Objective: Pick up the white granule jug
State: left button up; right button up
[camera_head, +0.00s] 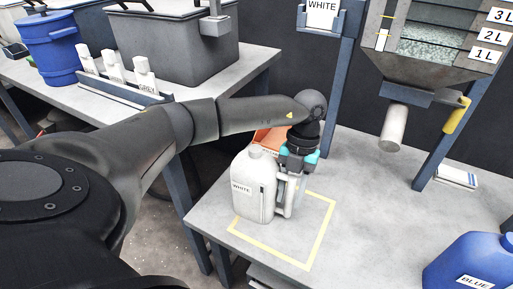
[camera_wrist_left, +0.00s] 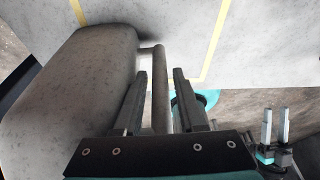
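The white granule jug (camera_head: 252,190), labelled WHITE, stands upright on the grey table inside a yellow outline. In the left wrist view its pale body (camera_wrist_left: 70,90) fills the left side. Its handle (camera_wrist_left: 160,90) is a bar running between the fingers of my left gripper (camera_wrist_left: 161,85). The fingers are open, one on each side of the handle, with gaps visible. In the head view my left gripper (camera_head: 289,185) reaches down at the jug's right side. My right gripper (camera_wrist_left: 275,125) shows small at the right of the left wrist view, fingers apart and empty.
A blue jug (camera_head: 470,262) labelled BLUE stands at the table's front right. A hopper (camera_head: 430,60) with a spout (camera_head: 393,128) hangs over the back right. An orange object (camera_head: 270,139) lies behind the white jug. The table's middle right is clear.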

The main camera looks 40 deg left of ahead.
pick_arm(q)
grip_shut()
dwell(0.3)
dwell(1.2)
